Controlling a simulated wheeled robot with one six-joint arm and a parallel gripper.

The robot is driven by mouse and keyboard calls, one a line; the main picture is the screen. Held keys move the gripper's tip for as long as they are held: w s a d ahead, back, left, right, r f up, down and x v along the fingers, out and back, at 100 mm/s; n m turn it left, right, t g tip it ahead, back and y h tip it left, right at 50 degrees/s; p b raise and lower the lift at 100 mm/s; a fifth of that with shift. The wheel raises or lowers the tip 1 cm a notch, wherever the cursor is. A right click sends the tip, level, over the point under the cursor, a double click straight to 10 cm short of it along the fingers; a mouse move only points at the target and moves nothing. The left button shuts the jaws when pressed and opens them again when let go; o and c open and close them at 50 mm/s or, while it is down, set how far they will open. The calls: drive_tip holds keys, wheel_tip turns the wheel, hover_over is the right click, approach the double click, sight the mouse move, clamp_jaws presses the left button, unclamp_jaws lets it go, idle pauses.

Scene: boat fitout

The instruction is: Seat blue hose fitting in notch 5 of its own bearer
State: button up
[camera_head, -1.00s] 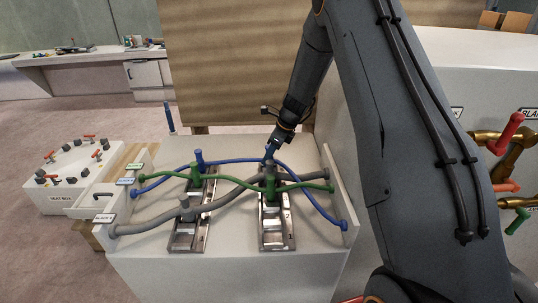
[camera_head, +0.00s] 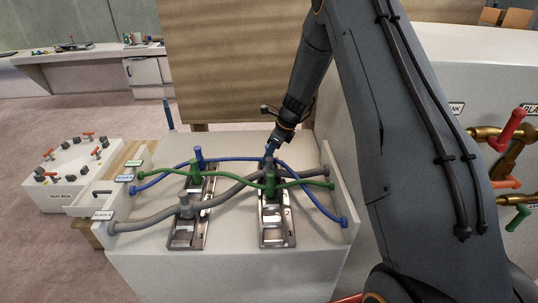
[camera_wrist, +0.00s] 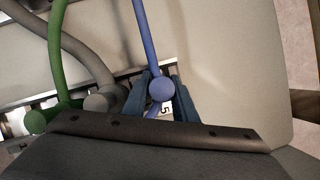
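The blue hose (camera_head: 232,159) runs across the white bench between its side walls. Its right blue hose fitting (camera_head: 268,149) stands at the far end of the right metal bearer (camera_head: 287,232). My gripper (camera_head: 271,143) reaches down to that fitting from above. In the wrist view the round blue top of the fitting (camera_wrist: 162,89) lies between my two fingers, which appear closed on it. A label with a 5 (camera_wrist: 167,108) shows just beside it. The fingers and the fitting hide the notch, so I cannot tell whether the fitting is fully down.
A green fitting (camera_head: 269,184) and a grey hose (camera_head: 226,198) lie close to my gripper on the near side. The left bearer (camera_head: 187,232) carries blue, green and grey fittings. A wooden panel (camera_head: 225,60) stands behind the bench. Coloured valve handles (camera_head: 513,125) are at right.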

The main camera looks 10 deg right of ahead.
drive_tip(key=o, duration=0.4)
drive_tip(key=shift+b+v, duration=1.05)
drive_tip(key=shift+v, duration=2.85)
